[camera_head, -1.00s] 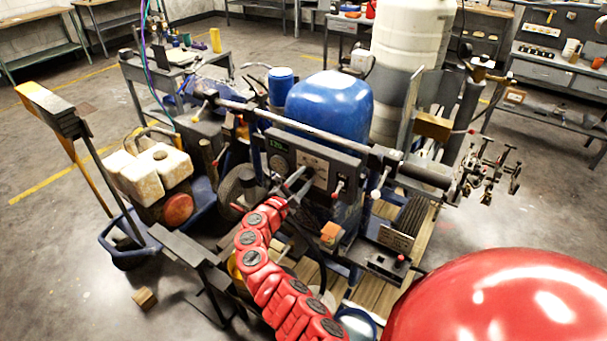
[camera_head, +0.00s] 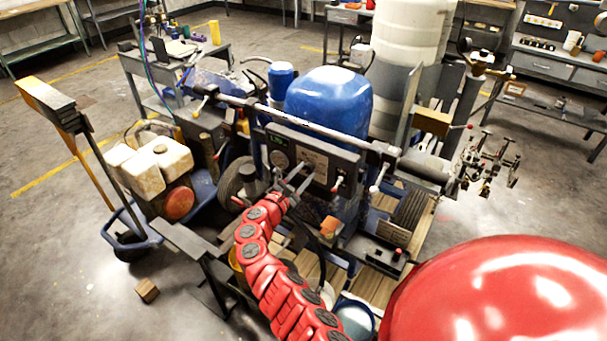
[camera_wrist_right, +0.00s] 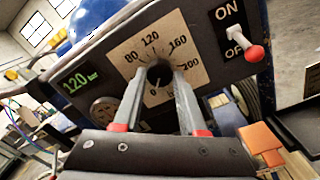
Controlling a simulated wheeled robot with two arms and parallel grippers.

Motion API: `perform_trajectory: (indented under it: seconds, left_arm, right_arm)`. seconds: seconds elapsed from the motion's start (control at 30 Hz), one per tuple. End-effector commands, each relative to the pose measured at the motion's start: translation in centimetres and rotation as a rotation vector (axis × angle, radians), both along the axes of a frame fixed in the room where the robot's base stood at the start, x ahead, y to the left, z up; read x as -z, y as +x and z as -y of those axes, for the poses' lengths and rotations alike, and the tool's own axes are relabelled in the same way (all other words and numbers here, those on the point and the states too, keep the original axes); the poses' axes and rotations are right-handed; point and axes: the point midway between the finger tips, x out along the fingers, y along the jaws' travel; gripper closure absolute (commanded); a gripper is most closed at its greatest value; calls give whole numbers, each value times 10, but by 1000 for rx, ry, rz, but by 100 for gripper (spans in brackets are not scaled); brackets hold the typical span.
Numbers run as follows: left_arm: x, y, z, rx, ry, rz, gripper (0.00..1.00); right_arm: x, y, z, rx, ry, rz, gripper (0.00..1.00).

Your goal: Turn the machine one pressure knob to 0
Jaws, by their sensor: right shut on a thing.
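The striper's dark control panel (camera_head: 341,167) faces me in the middle of the head view. In the right wrist view, the pressure dial (camera_wrist_right: 187,52) is a pale plate marked 0, 80, 120, 160 and 200. Its dark round knob (camera_wrist_right: 158,71) sits at the centre, and its pointer is hard to read. My right gripper (camera_wrist_right: 160,80) is shut on the knob, with one finger on each side. The same gripper (camera_head: 294,180) shows small in the head view. A green display (camera_wrist_right: 77,81) left of the dial reads 120. My left gripper is not in view.
An ON/OFF switch with a red ball lever (camera_wrist_right: 254,53) is right of the dial. An orange block (camera_wrist_right: 261,138) is close to the right finger. In the head view, a blue tank (camera_head: 328,98) stands behind the panel, and a pale engine (camera_head: 150,165) is to the left.

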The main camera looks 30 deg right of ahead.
Motion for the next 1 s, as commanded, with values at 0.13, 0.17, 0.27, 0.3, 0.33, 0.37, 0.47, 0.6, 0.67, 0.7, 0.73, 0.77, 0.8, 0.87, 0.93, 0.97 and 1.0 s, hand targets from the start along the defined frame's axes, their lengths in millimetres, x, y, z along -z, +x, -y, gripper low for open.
perform_trajectory:
  seconds: [0.13,0.17,0.27,0.3,0.33,0.37,0.47,0.6,0.67,0.7,0.73,0.77,0.8,0.87,0.93,0.97,1.0]
  left_arm:
    - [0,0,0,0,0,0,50]
    - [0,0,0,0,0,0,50]
    - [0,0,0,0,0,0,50]
    - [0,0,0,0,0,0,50]
    - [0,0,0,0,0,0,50]
    - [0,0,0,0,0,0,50]
    - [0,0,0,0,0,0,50]
    - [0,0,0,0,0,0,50]
    - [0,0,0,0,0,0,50]
    - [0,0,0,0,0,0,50]
    - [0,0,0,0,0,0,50]
    - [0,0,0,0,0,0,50]
    - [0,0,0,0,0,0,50]
    - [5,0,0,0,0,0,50]
    - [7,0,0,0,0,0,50]
    - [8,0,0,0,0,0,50]
    - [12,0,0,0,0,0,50]
  right_arm:
    - [1,0,0,-1,1,-2,39]
    - [1,0,0,-1,0,-1,34]
    - [1,0,0,-1,0,-1,29]
    - [1,0,0,-1,1,0,29]
    - [1,0,0,-1,1,0,29]
    - [1,0,0,-1,1,0,29]
    - [0,0,0,0,0,0,29]
    - [0,-2,-5,-1,-3,0,29]
    - [0,-4,-9,-3,-4,2,29]
    - [0,-5,-14,-4,-4,3,29]
    - [-1,-7,-18,-4,-4,4,29]
    - [0,-9,-22,-4,-3,4,29]
    - [1,-11,-28,-6,-2,0,29]
    - [3,-15,-38,-6,-2,3,29]
    - [3,-20,-50,-7,-2,2,29]
    - [3,-23,-55,-7,0,3,29]
    - [5,-26,-64,-7,-1,1,29]
